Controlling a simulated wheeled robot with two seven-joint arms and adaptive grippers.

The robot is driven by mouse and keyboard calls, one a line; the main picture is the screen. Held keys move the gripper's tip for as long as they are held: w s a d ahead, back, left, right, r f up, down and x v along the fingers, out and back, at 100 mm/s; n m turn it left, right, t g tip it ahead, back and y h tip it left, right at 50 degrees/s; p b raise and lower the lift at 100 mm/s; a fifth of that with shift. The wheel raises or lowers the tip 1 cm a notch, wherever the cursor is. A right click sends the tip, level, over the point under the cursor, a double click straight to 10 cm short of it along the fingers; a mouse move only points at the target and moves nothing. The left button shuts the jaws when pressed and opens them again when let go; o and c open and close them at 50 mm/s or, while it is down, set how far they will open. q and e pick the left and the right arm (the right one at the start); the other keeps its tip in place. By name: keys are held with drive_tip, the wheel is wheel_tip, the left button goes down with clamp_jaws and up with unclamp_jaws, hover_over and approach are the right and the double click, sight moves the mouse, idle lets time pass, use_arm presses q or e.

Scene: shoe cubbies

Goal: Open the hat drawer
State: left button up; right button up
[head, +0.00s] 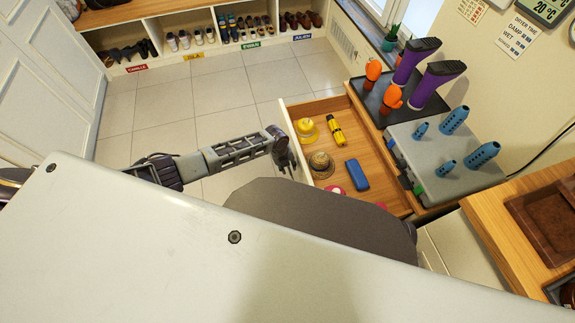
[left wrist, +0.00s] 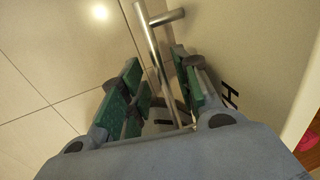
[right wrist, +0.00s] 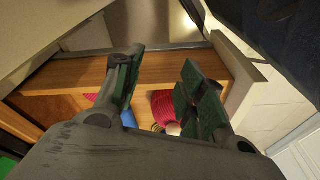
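The hat drawer (head: 352,132) stands pulled out, its light wooden interior exposed. It holds a yellow hat (head: 307,129), a straw hat (head: 321,164) and a pink-red item (head: 335,189). My left gripper (head: 286,158) is at the outer side of the drawer's front panel. In the left wrist view, its green-padded fingers are open on either side of the metal bar handle (left wrist: 148,40), with visible gaps. Black lettering (left wrist: 230,96) shows on the front panel. My right gripper (right wrist: 160,88) is open and empty above the drawer interior; my body hides it in the head view.
A yellow-black bottle (head: 336,129) and a blue case (head: 356,175) also lie in the drawer. Purple boots (head: 435,82) and a grey dryer with blue pegs (head: 440,165) stand on the right. Shoe cubbies (head: 180,28) line the back. The tiled floor (head: 190,90) left of the drawer is clear.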

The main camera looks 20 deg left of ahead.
use_arm(q)
drive_tip(key=shift+r, duration=0.25)
wheel_tip(320, 180, up, 11)
drive_tip(key=s+a, duration=0.1)
drive_tip(key=a, duration=0.1)
drive_tip(key=shift+s+r, duration=0.15)
drive_tip(key=shift+r, duration=0.05)
idle(0.8)
drive_tip(key=shift+s, duration=0.1)
idle(0.5)
